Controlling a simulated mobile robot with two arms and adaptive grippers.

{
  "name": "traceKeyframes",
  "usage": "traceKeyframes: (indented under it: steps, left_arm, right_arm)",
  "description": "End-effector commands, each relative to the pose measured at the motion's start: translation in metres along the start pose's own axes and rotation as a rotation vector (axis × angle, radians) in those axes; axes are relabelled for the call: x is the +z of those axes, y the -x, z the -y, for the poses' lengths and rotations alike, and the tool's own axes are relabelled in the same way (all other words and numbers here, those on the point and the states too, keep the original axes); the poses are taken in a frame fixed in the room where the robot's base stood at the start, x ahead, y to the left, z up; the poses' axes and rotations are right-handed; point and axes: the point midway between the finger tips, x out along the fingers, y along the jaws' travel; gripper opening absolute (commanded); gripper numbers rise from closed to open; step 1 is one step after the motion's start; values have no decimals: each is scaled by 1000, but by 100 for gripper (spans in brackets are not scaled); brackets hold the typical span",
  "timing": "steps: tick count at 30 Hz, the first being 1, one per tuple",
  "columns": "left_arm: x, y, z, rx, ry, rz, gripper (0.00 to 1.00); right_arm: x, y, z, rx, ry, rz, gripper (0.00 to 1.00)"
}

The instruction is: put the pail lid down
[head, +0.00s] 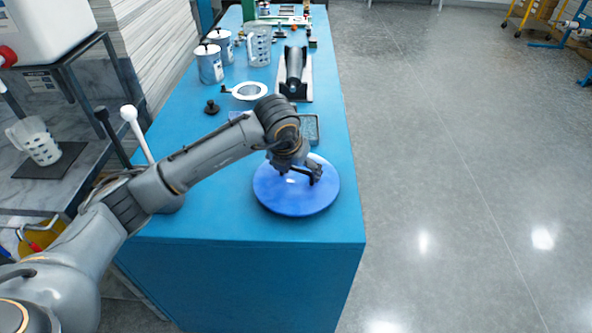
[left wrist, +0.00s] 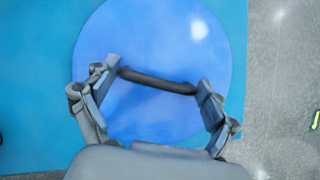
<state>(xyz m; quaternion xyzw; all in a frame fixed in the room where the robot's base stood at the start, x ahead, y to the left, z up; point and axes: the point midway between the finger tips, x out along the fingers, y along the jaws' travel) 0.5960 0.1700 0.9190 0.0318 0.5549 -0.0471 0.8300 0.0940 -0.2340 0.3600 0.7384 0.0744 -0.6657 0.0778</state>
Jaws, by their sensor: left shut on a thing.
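The pail lid (head: 290,199) is a round blue disc with a dark handle. In the head view it is over the near end of the blue table (head: 200,228), close to the right edge. I cannot tell whether it touches the table top. My left gripper (head: 314,175) is above the lid and shut on its handle. In the left wrist view the fingers of my left gripper (left wrist: 158,88) hold the two ends of the dark handle bar (left wrist: 158,80), and the lid (left wrist: 150,35) fills the middle. My right gripper is not in view.
Behind the lid are a small grey tray (head: 310,128), a dark roll on a stand (head: 295,75), a white ring-shaped plate (head: 249,91) and a black knob (head: 211,107). Lidded cans (head: 209,64) stand at the back left. Open floor (head: 460,200) lies to the right.

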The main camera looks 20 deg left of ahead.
Motion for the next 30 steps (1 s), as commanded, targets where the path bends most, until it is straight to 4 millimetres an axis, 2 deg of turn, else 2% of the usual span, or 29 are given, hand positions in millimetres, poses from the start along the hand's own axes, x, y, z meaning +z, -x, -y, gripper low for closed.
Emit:
traceKeyframes:
  steps: [1, 4, 14, 15, 17, 30]
  left_arm:
    - [-2, -4, 0, 0, 1, -3, 54]
    - [-5, -12, -1, 1, 0, 0, 54]
    - [-6, -16, -1, 0, 0, 2, 54]
    - [-6, -15, -1, 0, 0, 2, 90]
    - [-6, -15, -1, 0, 0, 1, 100]
    - [-4, -11, -1, 0, 1, 1, 100]
  right_arm:
    - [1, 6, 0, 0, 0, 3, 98]
    - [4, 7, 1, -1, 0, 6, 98]
    - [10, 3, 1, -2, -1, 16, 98]
    - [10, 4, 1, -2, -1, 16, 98]
    - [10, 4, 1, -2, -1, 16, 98]
    - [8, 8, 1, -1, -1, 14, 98]
